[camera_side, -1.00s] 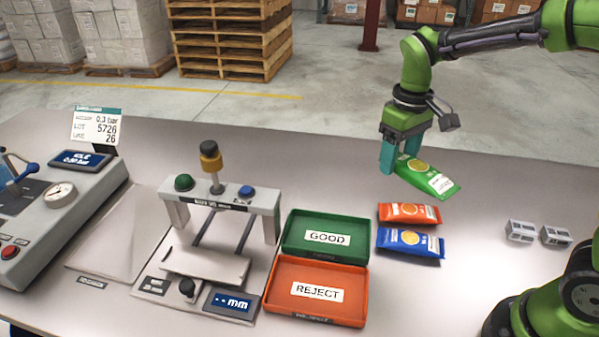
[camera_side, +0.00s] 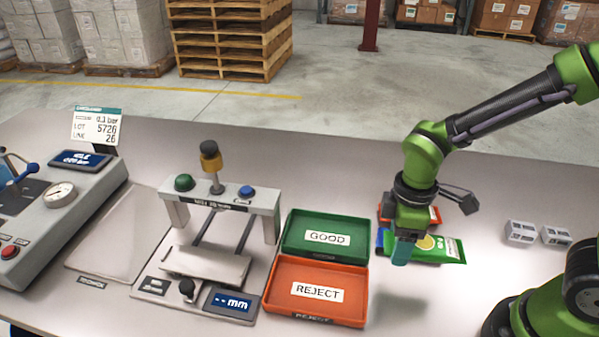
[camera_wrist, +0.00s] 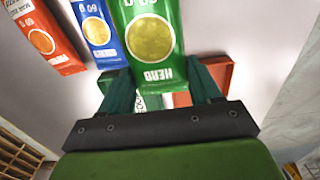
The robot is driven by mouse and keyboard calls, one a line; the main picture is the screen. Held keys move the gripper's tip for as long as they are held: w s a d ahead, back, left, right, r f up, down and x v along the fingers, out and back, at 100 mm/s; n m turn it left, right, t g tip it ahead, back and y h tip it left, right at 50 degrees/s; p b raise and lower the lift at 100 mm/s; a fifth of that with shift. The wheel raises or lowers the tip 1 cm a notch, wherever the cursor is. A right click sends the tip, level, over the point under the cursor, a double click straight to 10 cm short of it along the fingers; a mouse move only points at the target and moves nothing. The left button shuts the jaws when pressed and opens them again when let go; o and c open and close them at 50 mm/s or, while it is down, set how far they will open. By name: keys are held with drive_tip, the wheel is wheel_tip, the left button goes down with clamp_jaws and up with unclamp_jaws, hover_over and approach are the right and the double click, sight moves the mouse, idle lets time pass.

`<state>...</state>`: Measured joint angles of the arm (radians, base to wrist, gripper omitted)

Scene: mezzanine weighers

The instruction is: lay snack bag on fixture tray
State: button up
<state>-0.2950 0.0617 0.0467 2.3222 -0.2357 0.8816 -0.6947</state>
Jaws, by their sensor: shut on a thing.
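My gripper (camera_side: 402,252) is shut on a green snack bag (camera_side: 446,249), gripping it near one end above the table. The bag also shows in the wrist view (camera_wrist: 150,40), between the fingers, with a yellow disc and the word HERB. The fixture tray (camera_side: 205,264) is a pale flat plate under the grey gauge frame, left of the sorting trays. It is empty and well to the left of my gripper. An orange bag (camera_side: 433,212) and a blue bag (camera_wrist: 97,32) lie behind and below the held bag; in the side view they are largely hidden.
A green GOOD tray (camera_side: 296,250) and an orange REJECT tray (camera_side: 352,312) stand between my gripper and the gauge frame (camera_side: 265,204). The frame's posts and top plunger rise above the fixture tray. A pressure tester (camera_side: 85,205) stands far left. Small grey blocks (camera_side: 521,233) sit right.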

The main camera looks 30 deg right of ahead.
sight(388, 276)
wheel_tip(388, 276, down, 8)
drive_tip(key=shift+f, duration=0.1)
idle(0.4)
drive_tip(key=shift+f, duration=0.15)
drive_tip(key=o, duration=1.1)
drive_tip(key=shift+o, duration=0.2)
